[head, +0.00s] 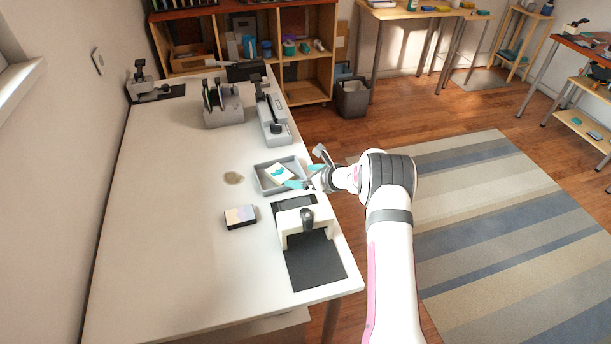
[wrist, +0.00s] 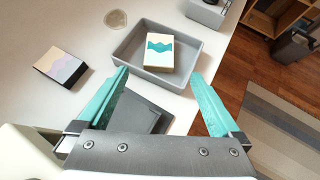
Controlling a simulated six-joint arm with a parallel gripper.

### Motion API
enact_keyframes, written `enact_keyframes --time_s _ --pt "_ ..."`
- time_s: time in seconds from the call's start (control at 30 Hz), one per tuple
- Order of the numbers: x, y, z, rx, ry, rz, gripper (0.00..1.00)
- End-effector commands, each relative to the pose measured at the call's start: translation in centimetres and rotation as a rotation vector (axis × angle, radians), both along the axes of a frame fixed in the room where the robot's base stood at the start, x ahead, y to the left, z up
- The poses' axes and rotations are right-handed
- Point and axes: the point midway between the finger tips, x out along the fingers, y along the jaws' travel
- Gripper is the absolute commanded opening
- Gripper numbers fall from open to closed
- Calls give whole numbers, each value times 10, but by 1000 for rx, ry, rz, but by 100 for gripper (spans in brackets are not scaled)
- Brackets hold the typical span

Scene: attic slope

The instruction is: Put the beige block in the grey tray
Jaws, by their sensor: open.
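The beige block (head: 279,174) lies inside the grey tray (head: 263,182), with a teal wave pattern on its top face. In the wrist view the beige block (wrist: 157,56) rests in the right half of the grey tray (wrist: 128,60), inside its walls. My gripper (wrist: 159,74) is open, its teal fingers apart on either side of the tray's near part, with nothing between them. In the head view my gripper (head: 304,181) is at the tray's right side and hides part of its rim.
A pastel-topped block with dark sides (head: 241,217) lies left of the tray. A cream device on a black mat (head: 314,262) stands in front. A round beige patch (head: 233,178) lies on the white table (head: 175,240). Grey devices (head: 222,108) stand behind. The table's left is clear.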

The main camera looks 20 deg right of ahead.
Motion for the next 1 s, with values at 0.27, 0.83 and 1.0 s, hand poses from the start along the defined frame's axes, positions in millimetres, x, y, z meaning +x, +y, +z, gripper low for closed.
enact_keyframes --time_s 0.27,0.83,1.0 --pt "-11 -2 12 -6 -3 15 100" --pt "-429 144 209 -910 -196 1736 100" --pt "-486 117 195 -1040 -150 1938 100"
